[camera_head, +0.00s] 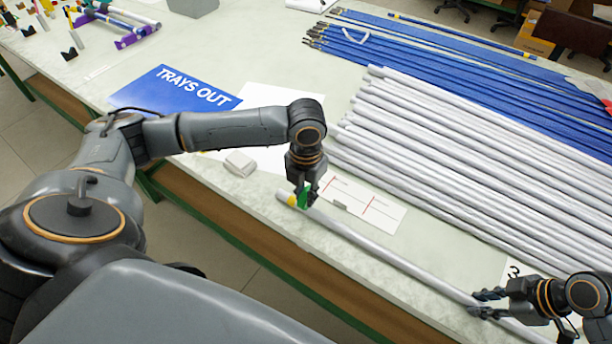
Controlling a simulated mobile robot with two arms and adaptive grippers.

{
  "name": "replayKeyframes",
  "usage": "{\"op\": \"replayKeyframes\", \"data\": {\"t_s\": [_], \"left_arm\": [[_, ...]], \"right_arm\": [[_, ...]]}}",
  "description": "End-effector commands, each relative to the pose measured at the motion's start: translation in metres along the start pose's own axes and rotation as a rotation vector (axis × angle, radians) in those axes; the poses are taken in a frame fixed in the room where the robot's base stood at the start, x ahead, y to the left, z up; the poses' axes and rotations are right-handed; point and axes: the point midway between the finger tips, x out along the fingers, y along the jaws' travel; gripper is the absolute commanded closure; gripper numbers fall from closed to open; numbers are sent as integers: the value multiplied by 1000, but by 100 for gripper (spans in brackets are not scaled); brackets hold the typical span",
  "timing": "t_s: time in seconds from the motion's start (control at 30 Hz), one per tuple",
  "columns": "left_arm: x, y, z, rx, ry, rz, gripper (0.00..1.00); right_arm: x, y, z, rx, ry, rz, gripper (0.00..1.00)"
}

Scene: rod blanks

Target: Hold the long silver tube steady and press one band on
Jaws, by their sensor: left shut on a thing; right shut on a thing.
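The long silver tube (390,258) lies slantwise along the front edge of the table, its near-left end close to my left gripper. My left gripper (304,198) points down at that end and is shut on a small green band (306,199), which is at the tube. A small yellow piece (292,200) shows just left of it, at the tube's end. I cannot tell how far the green band sits around the tube. My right gripper (488,303) is shut on the tube toward its lower right part.
Many silver tubes (450,150) lie in a row behind, with blue rods (440,55) beyond them. A white card with red lines (362,205) and a small grey block (240,163) lie nearby. Coloured parts stand far left.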

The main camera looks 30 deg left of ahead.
Motion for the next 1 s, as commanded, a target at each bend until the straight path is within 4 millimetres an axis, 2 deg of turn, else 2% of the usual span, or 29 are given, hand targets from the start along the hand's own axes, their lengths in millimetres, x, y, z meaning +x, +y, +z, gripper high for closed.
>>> {"op": "replayKeyframes", "data": {"t_s": [1.0], "left_arm": [[9, 0, 0, 1, 0, 0, 100]], "right_arm": [[0, 0, 0, 0, 1, 1, 100]]}}
